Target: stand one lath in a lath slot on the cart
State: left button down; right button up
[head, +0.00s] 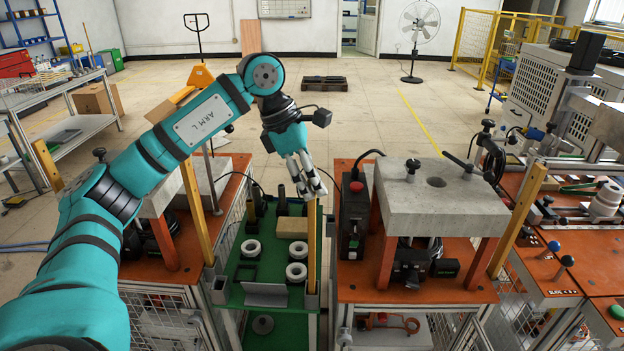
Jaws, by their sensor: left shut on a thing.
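My left gripper (308,184) is shut on the top part of an upright yellow wooden lath (311,245). The lath stands at the right edge of the green cart (250,325). Its lower end meets a small grey slot (312,301) at the cart's front right corner; I cannot tell how deep it sits. My right gripper is out of view.
The cart carries white rings (297,271), a tan block (292,227) and a grey angled plate (265,294). Orange-topped benches with stone slabs (440,195) stand close on both sides. More laths stand at the right bench (518,218) and far left (46,165). Open floor lies behind.

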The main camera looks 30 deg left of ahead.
pick_arm(q)
jog(key=c, duration=0.9)
grip_release()
jog(key=v, duration=1.2)
jog(key=shift+d, duration=0.1)
